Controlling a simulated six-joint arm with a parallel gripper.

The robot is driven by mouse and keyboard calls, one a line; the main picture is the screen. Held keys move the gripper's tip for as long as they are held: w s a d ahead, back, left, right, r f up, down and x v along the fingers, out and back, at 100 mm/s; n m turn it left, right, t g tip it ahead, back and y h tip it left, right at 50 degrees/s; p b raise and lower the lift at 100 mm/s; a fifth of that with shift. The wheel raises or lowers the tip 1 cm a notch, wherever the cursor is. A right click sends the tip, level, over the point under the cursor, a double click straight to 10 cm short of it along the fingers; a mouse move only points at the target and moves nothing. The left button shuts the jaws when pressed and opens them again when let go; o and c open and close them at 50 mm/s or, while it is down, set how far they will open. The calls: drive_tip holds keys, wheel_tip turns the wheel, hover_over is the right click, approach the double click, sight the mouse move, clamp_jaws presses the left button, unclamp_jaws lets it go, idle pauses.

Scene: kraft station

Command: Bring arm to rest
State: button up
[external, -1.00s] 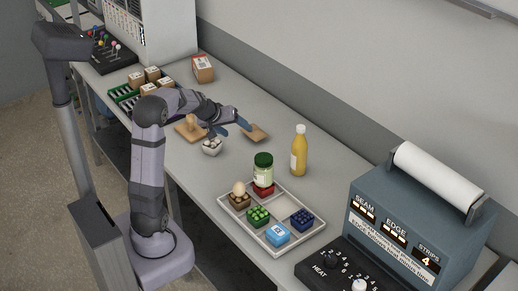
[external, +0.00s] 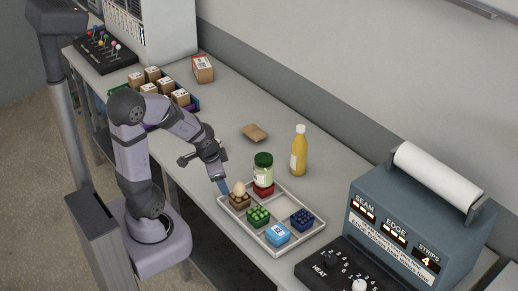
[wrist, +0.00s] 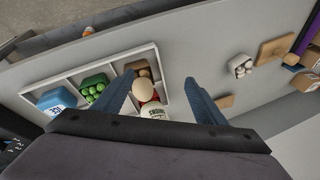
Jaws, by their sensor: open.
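My gripper (external: 222,187) is open and empty, with its blue fingers pointing down beside the left edge of the white divided tray (external: 271,250). The wrist view shows my two fingers spread apart (wrist: 160,84). A brown carton with an egg (external: 239,194) in the tray is close to the fingers; in the wrist view the egg (wrist: 143,88) appears between them, though I cannot tell the height gap. My arm is bent at the elbow and reaches forward and down.
The tray also holds green (external: 258,217), light blue (external: 277,234) and dark blue (external: 302,218) packs and a green-lidded jar (external: 263,170). A yellow bottle (external: 299,152) stands behind. A brown board (external: 254,132) and cartons (external: 160,85) lie farther back. A grey machine (external: 420,220) is at right.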

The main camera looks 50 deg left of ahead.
drive_tip(key=s+d+f+n+g+h+b, duration=0.2)
drive_tip(key=s+d+f+n+g+b, duration=0.2)
drive_tip(key=s+d+f, duration=0.4)
drive_tip(key=shift+d+f+b, duration=0.25)
drive_tip(key=shift+d+b, duration=0.5)
drive_tip(key=shift+b, duration=0.05)
